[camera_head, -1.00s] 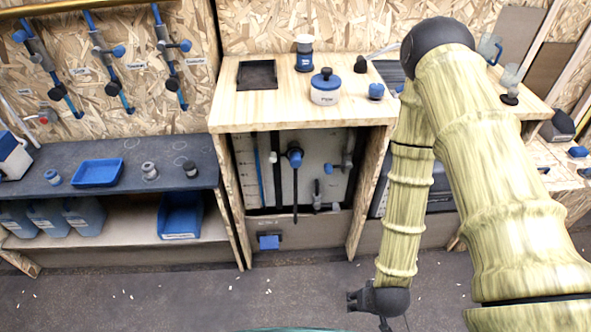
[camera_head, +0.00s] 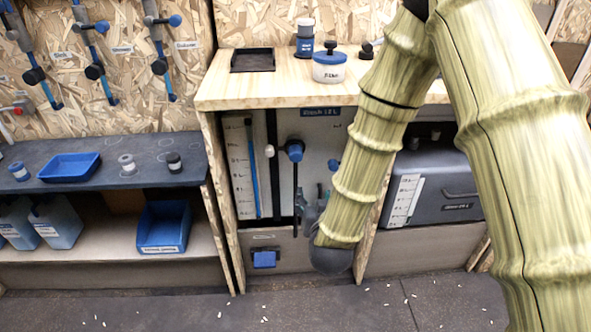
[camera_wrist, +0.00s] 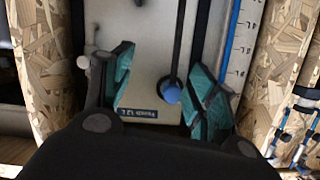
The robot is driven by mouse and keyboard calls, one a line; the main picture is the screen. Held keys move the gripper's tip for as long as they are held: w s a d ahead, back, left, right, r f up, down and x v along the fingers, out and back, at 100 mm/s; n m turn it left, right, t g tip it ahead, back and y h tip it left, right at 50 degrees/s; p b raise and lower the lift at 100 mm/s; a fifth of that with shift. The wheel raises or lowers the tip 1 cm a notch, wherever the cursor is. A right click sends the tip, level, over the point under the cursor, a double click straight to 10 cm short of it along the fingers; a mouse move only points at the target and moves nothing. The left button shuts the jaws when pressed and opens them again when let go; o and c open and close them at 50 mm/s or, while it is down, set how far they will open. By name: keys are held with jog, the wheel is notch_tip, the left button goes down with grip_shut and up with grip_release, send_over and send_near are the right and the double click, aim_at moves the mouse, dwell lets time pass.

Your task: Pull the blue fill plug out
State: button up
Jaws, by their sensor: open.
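A round blue knob (camera_head: 294,150), which looks like the fill plug, sits on the front of the pale tank panel (camera_head: 277,195) under the bench, with a dark rod hanging below it. In the wrist view, turned upside down, the blue knob (camera_wrist: 171,92) shows between the teal fingers of my gripper (camera_wrist: 164,88), closer to the right finger. The fingers are open, and I see no contact. In the head view my gripper (camera_head: 314,203) is below and right of the knob, partly hidden by my forearm.
Wooden posts (camera_head: 222,200) flank the tank bay. A dark grey tank (camera_head: 436,185) stands right. A white pot (camera_head: 328,68) and black tray (camera_head: 253,60) are on the bench top.

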aim_at(296, 157)
jog(key=w+a+r+t+b, duration=0.3)
jog(key=a+r+b, duration=0.1)
jog(key=r+b, duration=0.15)
jog(key=w, duration=0.3)
jog(key=w+b, duration=0.1)
jog(key=w, duration=0.6)
jog(key=shift+w+a+r, duration=0.15)
jog(key=shift+w+a, duration=0.1)
jog(key=shift+a, duration=0.1)
grip_shut()
jog(key=s, duration=0.4)
jog(key=shift+s+d+p, duration=0.2)
jog(key=shift+s+p, duration=0.15)
jog(key=shift+s, duration=0.1)
jog(key=shift+f, duration=0.2)
grip_release()
jog(key=shift+r, duration=0.15)
jog(key=shift+s, duration=0.15)
